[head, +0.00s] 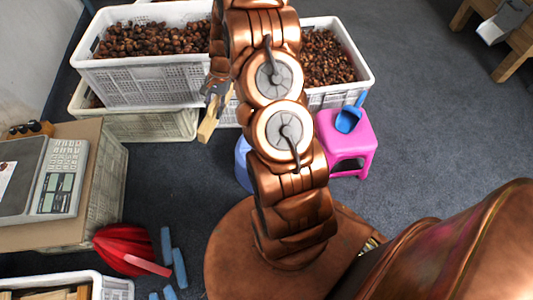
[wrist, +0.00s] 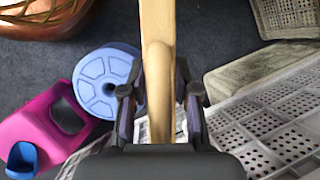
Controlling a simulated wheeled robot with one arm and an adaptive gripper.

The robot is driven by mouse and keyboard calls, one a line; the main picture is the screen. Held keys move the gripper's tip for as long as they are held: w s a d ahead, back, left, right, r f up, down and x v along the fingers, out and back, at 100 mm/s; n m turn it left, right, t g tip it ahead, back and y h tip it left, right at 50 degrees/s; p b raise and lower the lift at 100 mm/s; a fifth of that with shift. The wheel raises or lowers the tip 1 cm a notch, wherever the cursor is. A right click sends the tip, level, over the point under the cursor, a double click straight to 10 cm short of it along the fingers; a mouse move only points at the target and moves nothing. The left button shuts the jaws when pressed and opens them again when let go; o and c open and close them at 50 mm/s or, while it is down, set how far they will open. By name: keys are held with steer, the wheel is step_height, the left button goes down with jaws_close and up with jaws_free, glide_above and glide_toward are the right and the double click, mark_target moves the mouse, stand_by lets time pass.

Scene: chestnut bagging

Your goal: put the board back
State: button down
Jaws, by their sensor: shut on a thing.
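My gripper (head: 214,92) is beside the front of the stacked white crates in the head view, partly hidden by my arm. It is shut on a pale wooden board (head: 208,126), which hangs below it, tilted. In the wrist view the board (wrist: 157,25) runs up the middle as a long narrow piece, with a rounded part between the two fingers of my gripper (wrist: 160,100). The board is off the floor and its far end runs out of the wrist view.
White crates of chestnuts (head: 140,78) stand at the back. A pink stool (head: 345,150) carries a blue scoop (head: 348,118). A round blue stool (wrist: 106,82) stands beside it. At left are a scale (head: 45,180), a red net bag (head: 120,250) and blue strips (head: 179,268).

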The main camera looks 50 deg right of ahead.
steer(key=s+d+f+m+t+b, duration=0.1)
steer(key=s+d+f+m+b, duration=0.25)
steer(key=d+f+b, duration=0.2)
steer(key=s+d+f+m+t+h+b, duration=0.1)
steer(key=s+d+f+m+b, duration=0.1)
steer(key=d+f+m+b, duration=0.4)
steer(key=s+d+f+m+t+b, duration=0.25)
steer(key=d+f+b, duration=0.2)
steer(key=f, duration=0.25)
steer(key=shift+m+g, duration=0.3)
steer(key=shift+g, duration=0.15)
steer(key=f+b, duration=0.2)
steer(key=f, duration=0.3)
steer(key=f+b, duration=0.2)
steer(key=f, duration=0.3)
steer(key=shift+w+a+f+b, duration=0.1)
steer(key=shift+w+a+b, duration=0.1)
steer(key=shift+b, duration=0.15)
steer(key=shift+d, duration=0.1)
steer(key=c, duration=0.8)
jaws_free()
steer(key=shift+c, duration=0.2)
